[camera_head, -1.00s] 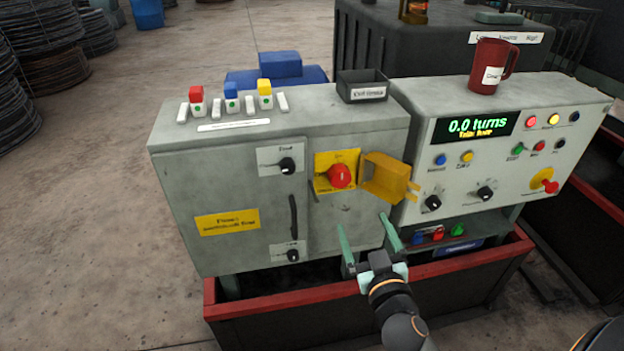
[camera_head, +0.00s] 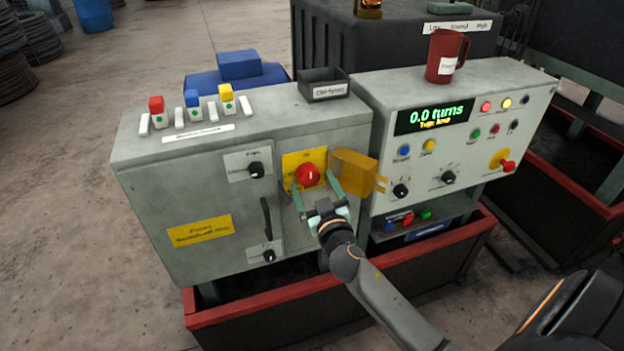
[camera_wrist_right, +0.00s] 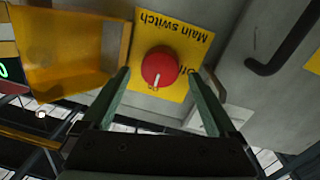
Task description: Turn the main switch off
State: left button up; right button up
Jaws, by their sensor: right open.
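The main switch (camera_head: 308,174) is a round red knob on a yellow plate (camera_head: 291,160) on the grey cabinet front. In the right wrist view the knob (camera_wrist_right: 160,67) has a white mark, and the plate (camera_wrist_right: 185,38) reads "Main switch" upside down. A yellow cover (camera_head: 353,174) stands swung open to the right of the plate. My right gripper (camera_head: 314,192) is open, its two green fingers pointing at the switch, one to each side. In the wrist view the fingers (camera_wrist_right: 158,92) reach just below the knob, with nothing between them. My left gripper is not in view.
The open cover (camera_wrist_right: 68,50) sits close beside one finger. A black door handle (camera_head: 266,217) and black knobs are left of the switch. The control panel (camera_head: 460,150) with a display and buttons stands right. A red mug (camera_head: 446,56) and a black bin (camera_head: 322,84) are on top.

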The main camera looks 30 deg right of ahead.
jog(key=shift+w+d, duration=0.15)
jog(key=shift+w, duration=0.5)
jog(key=shift+c, duration=0.3)
jog(key=c, duration=1.3)
